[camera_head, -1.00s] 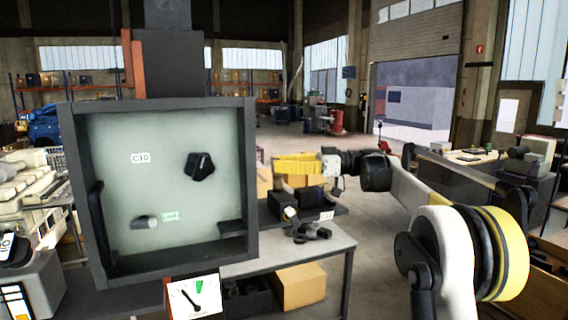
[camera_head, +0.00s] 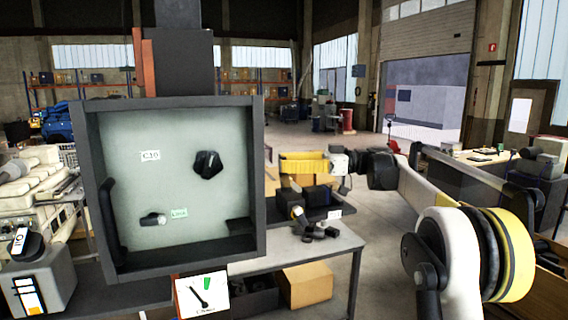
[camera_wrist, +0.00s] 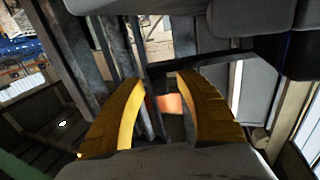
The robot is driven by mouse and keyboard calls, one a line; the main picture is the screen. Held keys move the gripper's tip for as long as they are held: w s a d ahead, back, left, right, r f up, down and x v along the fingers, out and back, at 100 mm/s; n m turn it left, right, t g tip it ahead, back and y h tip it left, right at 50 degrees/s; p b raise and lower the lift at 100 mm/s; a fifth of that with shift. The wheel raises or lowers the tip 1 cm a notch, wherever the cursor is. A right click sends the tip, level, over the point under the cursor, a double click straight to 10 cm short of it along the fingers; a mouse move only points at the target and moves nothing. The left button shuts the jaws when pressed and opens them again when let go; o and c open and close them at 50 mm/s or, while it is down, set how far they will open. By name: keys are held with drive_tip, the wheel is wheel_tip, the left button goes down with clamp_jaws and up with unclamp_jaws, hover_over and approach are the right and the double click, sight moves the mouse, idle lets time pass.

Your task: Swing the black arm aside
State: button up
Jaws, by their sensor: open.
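An open-fronted dark cabinet (camera_head: 257,190) with a pale green back panel stands at left in the head view. A black bar (camera_head: 109,215) runs upright along its inner left side; it may be the black arm, but I cannot tell for sure. A black knob (camera_head: 208,165) sits right of the C10 label. In the wrist view my gripper (camera_wrist: 162,88) is open and empty, with dark bars beyond the fingers.
A grey workbench (camera_head: 335,246) with small dark parts stands below my gripper, with a cardboard box (camera_head: 305,285) under it. A gauge card (camera_head: 202,296) hangs below the cabinet. A pale engine (camera_head: 30,190) is at far left. Open floor lies behind the bench.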

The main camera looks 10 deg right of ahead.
drive_tip(key=s+d, duration=0.2)
drive_tip(key=d, duration=0.9)
drive_tip(key=shift+d, duration=0.35)
